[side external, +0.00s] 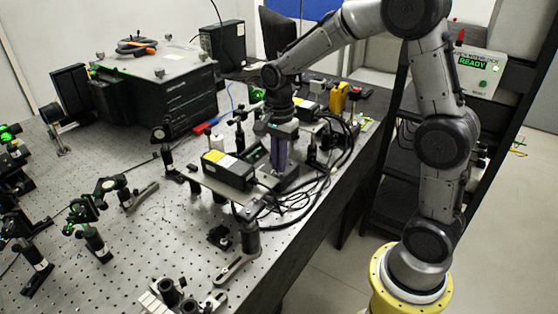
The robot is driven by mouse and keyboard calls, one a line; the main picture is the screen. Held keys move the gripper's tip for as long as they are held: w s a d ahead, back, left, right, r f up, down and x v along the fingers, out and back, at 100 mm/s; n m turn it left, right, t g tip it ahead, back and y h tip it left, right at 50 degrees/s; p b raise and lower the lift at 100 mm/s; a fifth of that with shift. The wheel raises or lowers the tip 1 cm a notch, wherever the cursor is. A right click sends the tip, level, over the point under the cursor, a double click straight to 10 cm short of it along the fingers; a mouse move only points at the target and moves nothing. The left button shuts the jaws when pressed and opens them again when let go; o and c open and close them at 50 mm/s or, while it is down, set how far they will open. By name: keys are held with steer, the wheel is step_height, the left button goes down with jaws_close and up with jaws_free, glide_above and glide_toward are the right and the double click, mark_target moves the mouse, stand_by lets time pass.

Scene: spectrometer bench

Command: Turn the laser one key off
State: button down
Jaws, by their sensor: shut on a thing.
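My gripper (279,168) points straight down over the optical bench, with its fingers together at a low dark unit (284,181) beside a black laser box. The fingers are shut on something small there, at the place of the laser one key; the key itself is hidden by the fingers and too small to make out. The black laser box (228,172) with a yellow and white label lies just left of the fingers on a raised plate. Which way the key is turned cannot be seen.
Black cables (335,150) loop right of my gripper near the bench edge. Posts and mounts stand around, some with green light (88,205). A large black instrument (155,90) stands at the back left. A white box reading READY (478,72) hangs on the rack at right.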

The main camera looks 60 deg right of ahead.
steer(key=shift+n, duration=0.3)
steer(key=n, duration=0.3)
steer(key=shift+n, duration=0.3)
steer(key=n, duration=0.4)
steer(key=shift+n, duration=0.3)
steer(key=n, duration=0.9)
steer(key=shift+r, duration=0.1)
steer(key=c, duration=1)
jaws_free()
